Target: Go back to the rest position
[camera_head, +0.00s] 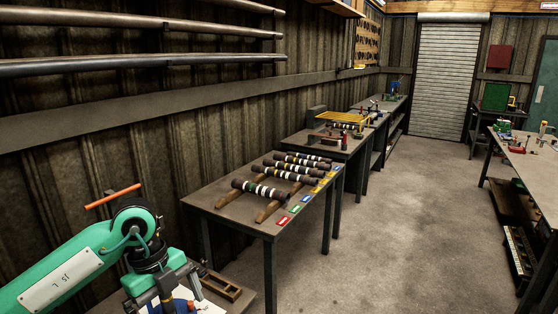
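Neither of my grippers shows clearly in the head view. Several dark driveshafts with white and coloured bands (262,191) lie across wooden rails (270,209) on the near table (228,203). Red, green, blue and yellow cards (282,222) line that table's front edge. At the lower left, a teal machine-like body (70,268) with a white plate and an orange bar (113,196) reaches into view; I cannot make out gripper fingers on it.
A second table (298,141) with a yellow rack (343,119) stands beyond, against the ribbed wall. A wooden tray (222,287) lies low at the left. A workbench (530,155) stands at the right. The floor (420,220) between is clear, up to a roller shutter (442,80).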

